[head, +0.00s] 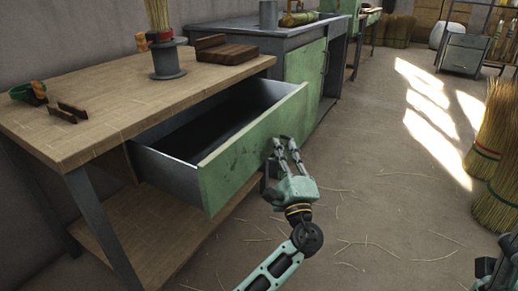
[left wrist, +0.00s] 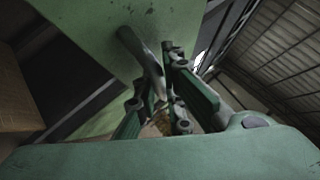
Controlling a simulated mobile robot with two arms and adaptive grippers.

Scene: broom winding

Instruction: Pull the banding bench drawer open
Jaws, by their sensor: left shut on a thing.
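The banding bench (head: 150,95) has a wooden top and stands against the wall at the left of the head view. Its green-fronted drawer (head: 235,158) is pulled well out, and its dark inside shows as empty. My left gripper (head: 284,145) is at the right part of the drawer front, shut on what appears to be its handle, which the fingers largely hide. In the left wrist view the fingers (left wrist: 165,85) close around a grey bar in front of the green drawer front (left wrist: 110,35). At the lower right edge a dark part of my right arm shows; its fingers do not.
On the bench top are a grey spool stand (head: 168,60) with a bristle bundle, a wooden block (head: 227,52) and small tools (head: 72,110). A green cabinet (head: 305,75) stands behind the drawer. Brooms (head: 495,150) stand at right. The straw-strewn floor between is clear.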

